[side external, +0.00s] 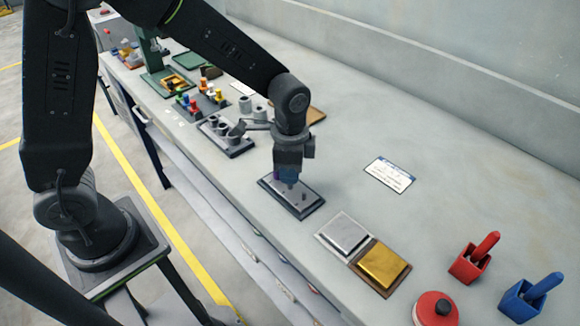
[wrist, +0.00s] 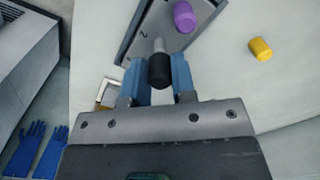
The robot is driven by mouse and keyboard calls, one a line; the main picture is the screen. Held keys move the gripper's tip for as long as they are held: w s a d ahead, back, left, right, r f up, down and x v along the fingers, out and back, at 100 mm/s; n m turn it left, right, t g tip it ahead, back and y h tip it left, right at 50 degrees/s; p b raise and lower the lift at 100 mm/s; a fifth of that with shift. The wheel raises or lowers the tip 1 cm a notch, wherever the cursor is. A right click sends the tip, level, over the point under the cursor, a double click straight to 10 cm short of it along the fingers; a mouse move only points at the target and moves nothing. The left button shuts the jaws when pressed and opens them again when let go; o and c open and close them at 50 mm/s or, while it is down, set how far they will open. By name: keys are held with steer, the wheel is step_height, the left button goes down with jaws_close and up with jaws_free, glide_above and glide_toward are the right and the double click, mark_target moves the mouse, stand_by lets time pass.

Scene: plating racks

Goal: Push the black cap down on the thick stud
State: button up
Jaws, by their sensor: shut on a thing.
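In the wrist view my gripper (wrist: 159,77) has its blue fingers shut on the black cap (wrist: 159,72). A pale grey stud (wrist: 158,46) on the dark-edged plate (wrist: 137,27) meets the cap's far end. I cannot tell how far the cap sits over it. In the side view my gripper (side external: 289,180) points down just above the plate (side external: 307,207), and its fingers hide the cap. A purple cap (wrist: 184,17) stands at the plate, beside the stud.
A yellow cap (wrist: 261,48) is apart from the plate. A silver block (side external: 344,233) and a gold block (side external: 382,264) are in front. A grey rack (side external: 236,147) stands behind. A white card (side external: 388,174) lies to the right, with clear bench around it.

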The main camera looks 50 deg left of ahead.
steer(key=shift+f, duration=1.6)
steer(key=o, duration=1)
steer(key=shift+c, duration=0.2)
steer(key=shift+r, duration=0.1)
step_height(320, 180, up, 14)
steer(key=s+a+r+n+t, duration=0.2)
steer(key=s+a+n, duration=0.2)
steer(key=s, duration=0.4)
steer(key=s+a+r+n+t, duration=0.3)
steer(key=s+a+n, duration=0.1)
steer(key=s, duration=0.3)
steer(key=shift+s+r+n+t, duration=0.3)
steer(key=shift+s+r+n, duration=0.05)
steer(key=shift+n, duration=0.45)
